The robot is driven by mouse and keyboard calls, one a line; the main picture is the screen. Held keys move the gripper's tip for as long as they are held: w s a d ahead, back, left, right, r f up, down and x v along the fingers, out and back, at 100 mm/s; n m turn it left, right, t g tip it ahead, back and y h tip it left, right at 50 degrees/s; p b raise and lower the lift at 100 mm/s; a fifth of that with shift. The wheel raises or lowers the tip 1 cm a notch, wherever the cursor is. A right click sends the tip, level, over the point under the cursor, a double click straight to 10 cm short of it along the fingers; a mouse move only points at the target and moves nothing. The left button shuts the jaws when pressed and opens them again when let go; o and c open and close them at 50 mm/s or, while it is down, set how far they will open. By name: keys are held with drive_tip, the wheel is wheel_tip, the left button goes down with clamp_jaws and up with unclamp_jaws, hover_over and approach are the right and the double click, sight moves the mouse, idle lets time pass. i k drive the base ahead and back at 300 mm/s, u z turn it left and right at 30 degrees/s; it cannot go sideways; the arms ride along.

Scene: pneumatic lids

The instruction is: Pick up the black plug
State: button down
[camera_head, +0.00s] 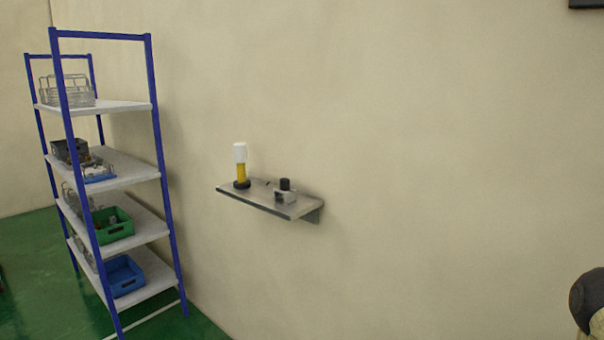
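A small black cylinder, which looks like the black plug (285,184), sits on top of a small silver-grey block (285,196). Both are towards the right end of a narrow grey wall shelf (262,198) in the middle of the head view. The plug is far off and small, so I cannot tell how it is seated in the block. My gripper is not in view.
A yellow and white upright object (240,165) with a black base stands on the shelf's left end. A blue-framed rack (160,150) with bins and wire baskets stands left. Green floor (30,255) shows at lower left.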

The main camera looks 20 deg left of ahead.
sight(284, 182)
drive_tip(key=u, duration=3.35)
drive_tip(key=k, duration=1.3)
drive_tip(key=z, duration=1.45)
drive_tip(key=i, duration=0.3)
drive_tip(key=z, duration=0.05)
